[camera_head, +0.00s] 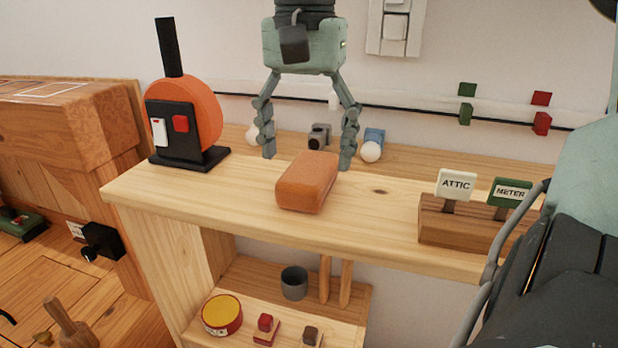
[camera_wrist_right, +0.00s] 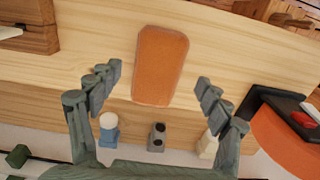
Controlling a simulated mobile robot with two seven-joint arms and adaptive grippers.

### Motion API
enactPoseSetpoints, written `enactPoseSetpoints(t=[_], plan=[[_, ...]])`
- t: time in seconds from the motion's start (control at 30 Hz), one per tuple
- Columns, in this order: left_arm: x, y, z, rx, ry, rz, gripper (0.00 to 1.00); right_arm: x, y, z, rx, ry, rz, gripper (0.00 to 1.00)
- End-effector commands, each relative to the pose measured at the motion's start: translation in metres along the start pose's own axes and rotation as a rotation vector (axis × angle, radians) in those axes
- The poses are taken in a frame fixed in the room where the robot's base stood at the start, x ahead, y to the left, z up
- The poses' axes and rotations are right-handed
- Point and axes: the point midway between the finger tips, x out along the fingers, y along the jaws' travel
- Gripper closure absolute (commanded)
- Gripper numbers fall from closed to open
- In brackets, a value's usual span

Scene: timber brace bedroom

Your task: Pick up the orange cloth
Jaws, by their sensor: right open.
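The orange cloth (camera_head: 307,181) looks like a thick rounded block. It lies on the light wooden shelf top, near its front edge. My right gripper (camera_head: 307,160) points down behind it in the head view, its two fingers spread wide and nothing between them. In the right wrist view the cloth (camera_wrist_right: 162,66) lies ahead of the open fingers (camera_wrist_right: 157,82), roughly centred, with its near end around fingertip level. No contact shows. My left gripper is not in view.
An orange round device on a black stand (camera_head: 185,120) stands left of the cloth. A wooden holder with ATTIC and METER tags (camera_head: 470,222) stands to the right. Small fixtures, including a blue-and-white one (camera_head: 372,146), line the back. The shelf top beside the cloth is clear.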

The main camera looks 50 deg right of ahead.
Motion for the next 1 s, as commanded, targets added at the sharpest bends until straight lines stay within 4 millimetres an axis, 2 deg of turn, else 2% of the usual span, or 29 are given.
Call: enactPoseSetpoints(t=[0.03, 0.2, 0.5, 0.93, 1.0], plan=[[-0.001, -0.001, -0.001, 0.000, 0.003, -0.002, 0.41, 0.010, 0.002, 0.001, -0.001, -0.004, 0.001, 0.22], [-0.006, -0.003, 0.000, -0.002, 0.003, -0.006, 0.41, 0.032, 0.004, 0.000, 0.001, -0.002, 0.002, 0.22], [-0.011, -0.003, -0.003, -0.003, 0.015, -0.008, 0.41, 0.037, 0.003, 0.000, 0.002, 0.000, -0.001, 0.22], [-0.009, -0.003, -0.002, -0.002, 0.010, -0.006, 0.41, 0.036, 0.003, 0.000, 0.002, 0.000, -0.001, 0.75], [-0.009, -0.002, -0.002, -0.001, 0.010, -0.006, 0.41, 0.036, 0.003, 0.000, 0.002, 0.000, -0.001, 0.77]])
